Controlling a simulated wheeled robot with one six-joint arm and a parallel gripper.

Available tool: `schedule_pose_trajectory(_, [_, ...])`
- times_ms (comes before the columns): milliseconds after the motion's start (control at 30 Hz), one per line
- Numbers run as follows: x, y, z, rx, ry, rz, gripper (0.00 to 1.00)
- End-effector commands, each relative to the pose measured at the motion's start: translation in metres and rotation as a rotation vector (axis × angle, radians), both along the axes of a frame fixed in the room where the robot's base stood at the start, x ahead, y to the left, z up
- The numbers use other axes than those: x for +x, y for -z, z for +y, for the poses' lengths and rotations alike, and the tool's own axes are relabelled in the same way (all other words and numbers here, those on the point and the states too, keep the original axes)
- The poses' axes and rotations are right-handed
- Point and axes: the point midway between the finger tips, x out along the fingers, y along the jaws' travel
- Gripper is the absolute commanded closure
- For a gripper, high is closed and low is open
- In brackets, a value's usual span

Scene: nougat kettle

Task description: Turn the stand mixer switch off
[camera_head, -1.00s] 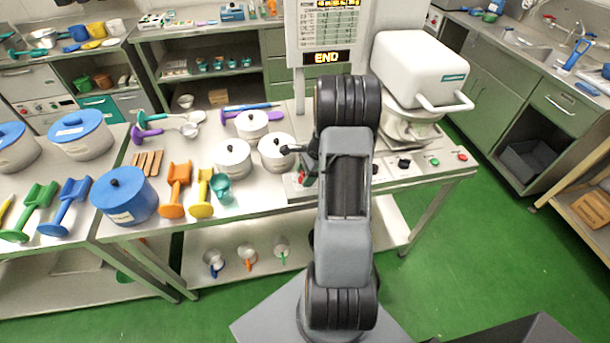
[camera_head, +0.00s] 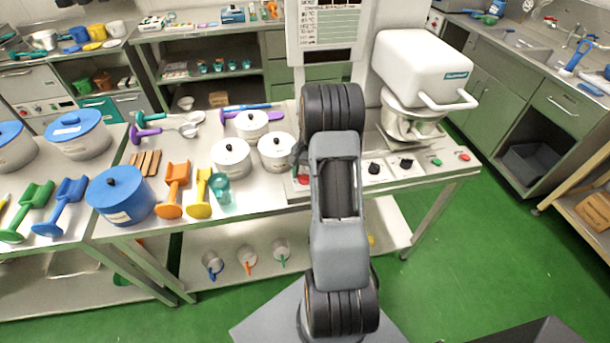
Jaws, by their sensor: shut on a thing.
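The white stand mixer (camera_head: 425,68) stands at the right end of the middle bench, its metal bowl (camera_head: 408,122) below the head. The control strip in front of it has two black knobs (camera_head: 374,168) (camera_head: 406,162), a green button (camera_head: 436,161) and a red button (camera_head: 464,156). A red part (camera_head: 303,180) shows at the strip's left end. My gripper (camera_head: 299,156) is mostly hidden behind my arm, just above that red part; only a dark edge shows. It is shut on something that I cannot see. Which control is the mixer switch I cannot tell.
White lidded pots (camera_head: 276,151) stand close left of my gripper.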

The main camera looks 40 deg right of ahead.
Motion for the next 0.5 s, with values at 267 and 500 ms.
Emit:
schedule_pose_trajectory(267, [0.0014, 0.0000, 0.0009, -0.001, -0.238, -0.002, 0.68])
schedule_pose_trajectory(500, [0.0019, -0.0003, 0.0012, -0.002, -0.391, -0.002, 0.68])
